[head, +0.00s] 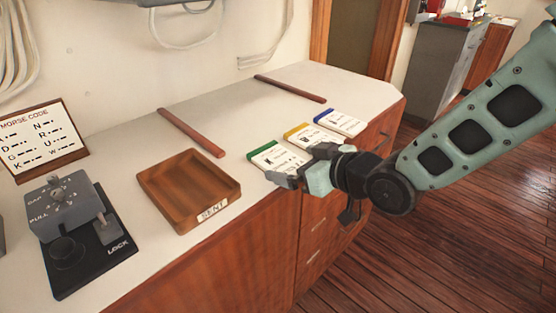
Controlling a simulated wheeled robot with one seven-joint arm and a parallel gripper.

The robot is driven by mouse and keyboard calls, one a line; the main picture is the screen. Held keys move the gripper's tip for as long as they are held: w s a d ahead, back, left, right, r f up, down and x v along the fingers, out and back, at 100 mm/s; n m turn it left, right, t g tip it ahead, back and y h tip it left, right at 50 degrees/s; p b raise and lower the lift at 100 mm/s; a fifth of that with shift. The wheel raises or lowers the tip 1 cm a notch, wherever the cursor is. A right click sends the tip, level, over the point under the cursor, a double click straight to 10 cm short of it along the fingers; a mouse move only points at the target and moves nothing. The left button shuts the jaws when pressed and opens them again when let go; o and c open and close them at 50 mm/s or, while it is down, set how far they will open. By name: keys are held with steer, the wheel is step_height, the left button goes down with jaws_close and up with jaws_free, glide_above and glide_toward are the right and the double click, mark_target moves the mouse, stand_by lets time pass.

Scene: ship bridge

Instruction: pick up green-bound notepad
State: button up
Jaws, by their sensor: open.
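The green-bound notepad (272,156) lies flat on the white counter, a white pad with a green binding along its far left edge. My gripper (279,179) is open at its near edge, and the gripper and wrist hide part of its near right side. I cannot tell whether the fingers touch it. A yellow-bound notepad (303,136) lies just to its right, and a blue-bound notepad (340,123) lies beyond that one.
A wooden tray labelled SENT (188,187) stands left of the pads. Two wooden strips (191,132) (290,88) lie behind. A telegraph key device (75,225) and a Morse code board (43,138) are at the left. The counter's front edge runs below my gripper.

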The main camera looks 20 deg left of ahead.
mark_target(278, 159)
steer(key=shift+x, duration=1.95)
steer(key=shift+w, duration=0.1)
steer(key=c, duration=1)
steer(key=shift+c, duration=0.2)
steer(key=shift+r, duration=0.1)
